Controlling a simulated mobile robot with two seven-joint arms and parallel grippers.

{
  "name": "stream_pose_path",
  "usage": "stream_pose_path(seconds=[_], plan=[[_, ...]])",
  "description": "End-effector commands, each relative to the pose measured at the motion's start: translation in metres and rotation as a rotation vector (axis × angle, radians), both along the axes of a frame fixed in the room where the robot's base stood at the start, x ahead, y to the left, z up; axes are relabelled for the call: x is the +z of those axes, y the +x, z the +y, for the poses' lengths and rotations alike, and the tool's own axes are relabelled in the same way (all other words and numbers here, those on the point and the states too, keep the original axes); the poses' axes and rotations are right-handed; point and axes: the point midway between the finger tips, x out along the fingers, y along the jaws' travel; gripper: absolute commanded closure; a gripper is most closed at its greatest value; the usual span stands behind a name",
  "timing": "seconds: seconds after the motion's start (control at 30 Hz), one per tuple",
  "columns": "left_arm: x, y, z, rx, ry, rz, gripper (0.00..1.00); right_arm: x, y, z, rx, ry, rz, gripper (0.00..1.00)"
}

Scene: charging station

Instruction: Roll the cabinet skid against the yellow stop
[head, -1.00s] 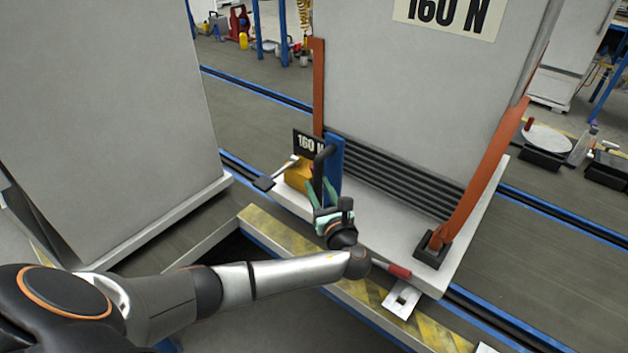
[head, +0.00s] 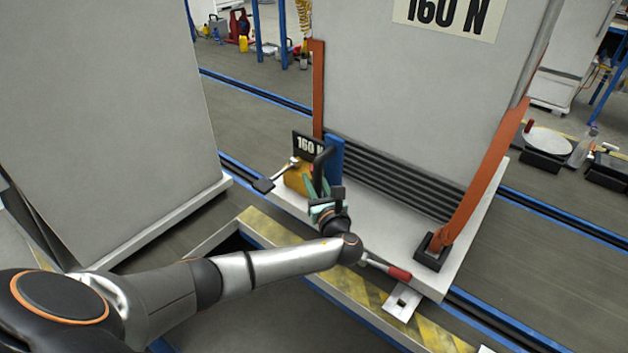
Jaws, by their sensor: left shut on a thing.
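The cabinet skid (head: 392,240) is a pale platform carrying a tall grey cabinet (head: 410,100) marked "160 N", with orange straps (head: 482,180) at its sides. A blue post (head: 335,163) with a black handle (head: 320,172) stands at the skid's near left corner. My left gripper (head: 322,192) is shut on the black handle; the wrist partly hides its fingers. A small "160 N" sign (head: 308,147) and a yellow block (head: 297,180) are beside the handle. I cannot make out the yellow stop for certain. My right gripper is not in view.
A yellow-black striped edge (head: 275,230) runs along the near side of the skid, with a dark opening by it. Blue-edged floor rails (head: 560,225) pass behind. Another grey cabinet (head: 110,120) stands at left. A red-handled lever (head: 398,273) sticks out at the front.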

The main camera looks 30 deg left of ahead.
Motion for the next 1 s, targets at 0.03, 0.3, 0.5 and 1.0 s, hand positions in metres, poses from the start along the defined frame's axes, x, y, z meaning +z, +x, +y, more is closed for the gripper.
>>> stream_pose_path(seconds=[0.03,0.3,0.5,1.0], plan=[[-0.0003,-0.0003,0.0,0.001,0.001,0.001,1.0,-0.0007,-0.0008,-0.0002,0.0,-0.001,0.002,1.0],[-0.0005,-0.0005,-0.0001,0.001,0.001,0.001,1.0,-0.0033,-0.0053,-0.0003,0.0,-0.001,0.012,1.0],[-0.0006,-0.0005,-0.0002,0.001,0.001,0.001,1.0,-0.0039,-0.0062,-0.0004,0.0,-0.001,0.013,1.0],[-0.001,-0.0008,-0.0003,0.001,0.0,0.002,1.0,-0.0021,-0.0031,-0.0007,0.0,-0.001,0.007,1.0]])
